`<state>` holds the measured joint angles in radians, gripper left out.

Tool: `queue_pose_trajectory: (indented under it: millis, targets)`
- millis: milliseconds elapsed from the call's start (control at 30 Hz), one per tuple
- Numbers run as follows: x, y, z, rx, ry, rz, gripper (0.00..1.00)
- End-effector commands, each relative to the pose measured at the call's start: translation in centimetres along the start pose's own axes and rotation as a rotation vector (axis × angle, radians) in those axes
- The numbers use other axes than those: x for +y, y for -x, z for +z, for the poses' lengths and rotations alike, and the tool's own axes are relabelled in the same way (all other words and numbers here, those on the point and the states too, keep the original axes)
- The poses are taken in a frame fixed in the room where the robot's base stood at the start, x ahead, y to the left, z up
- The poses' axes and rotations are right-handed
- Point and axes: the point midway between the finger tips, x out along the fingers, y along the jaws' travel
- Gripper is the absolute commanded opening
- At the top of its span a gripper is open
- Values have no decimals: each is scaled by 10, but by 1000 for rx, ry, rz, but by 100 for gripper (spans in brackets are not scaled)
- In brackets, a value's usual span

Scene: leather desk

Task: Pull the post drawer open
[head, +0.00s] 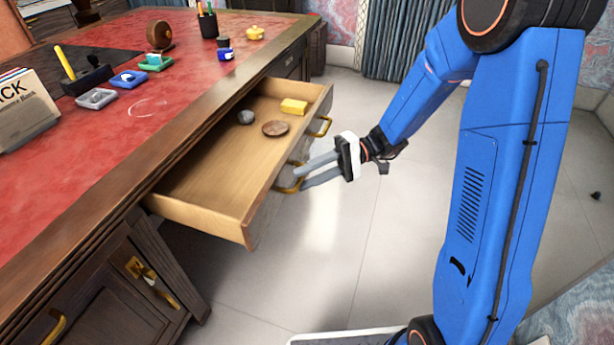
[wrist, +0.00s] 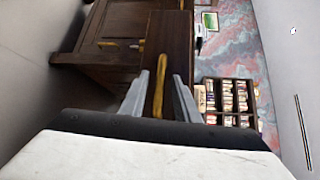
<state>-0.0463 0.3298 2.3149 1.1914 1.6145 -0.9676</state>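The post drawer (head: 215,185) stands well out from the desk in the head view, its inside showing. It holds a grey stone-like lump (head: 246,117), a brown disc (head: 276,128) and a yellow block (head: 294,106). Its front carries two brass handles, a far one (head: 320,127) and a near one (head: 288,188). My gripper (head: 300,179) is at the near handle. In the wrist view the handle (wrist: 160,85) lies between the two fingers of my gripper (wrist: 161,77), with a gap visible on each side. The fingers are apart.
The red leather desk top (head: 190,70) bears a pen cup (head: 208,24), a yellow pot (head: 255,33), small coloured trays and a book. A cupboard door with a key (head: 145,275) is below left. The pale floor (head: 390,230) before the drawer is clear.

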Motion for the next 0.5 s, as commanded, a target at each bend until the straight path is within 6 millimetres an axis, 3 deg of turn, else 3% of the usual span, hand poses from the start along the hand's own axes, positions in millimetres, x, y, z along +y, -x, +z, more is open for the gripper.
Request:
queue_pose_trajectory:
  millis: [167, 500]
  targets:
    - [0, 22, -1, 4, 1, 0, 29]
    - [0, 88, 0, 4, 0, 0, 29]
